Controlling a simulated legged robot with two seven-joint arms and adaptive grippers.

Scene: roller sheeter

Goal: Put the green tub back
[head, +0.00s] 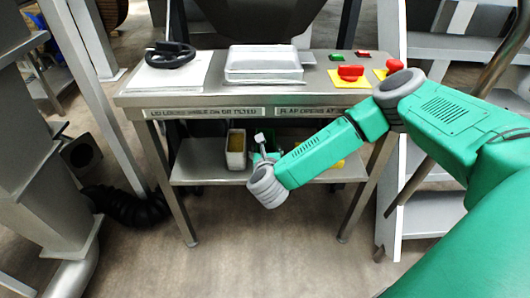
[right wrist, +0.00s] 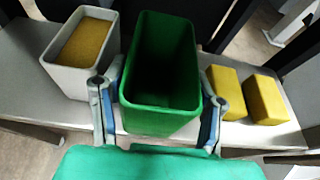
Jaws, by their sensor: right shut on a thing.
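The green tub (right wrist: 160,118) is open-topped and looks empty inside. It stands upright between the two fingers of my right gripper (right wrist: 158,108) in the right wrist view. The fingers press on its left and right walls near the front. In the head view my right gripper (head: 260,150) is over the table's lower shelf (head: 205,173), and my own arm hides most of the tub. I cannot tell whether the tub's base touches the shelf. My left gripper is not in view.
A white tub (right wrist: 85,50) with yellow-brown contents stands left of the green tub. Two yellow blocks (right wrist: 222,88) lie to its right. The tabletop (head: 215,92) above holds a white tray (head: 263,62), a black coiled item (head: 170,54) and a red button (head: 350,72).

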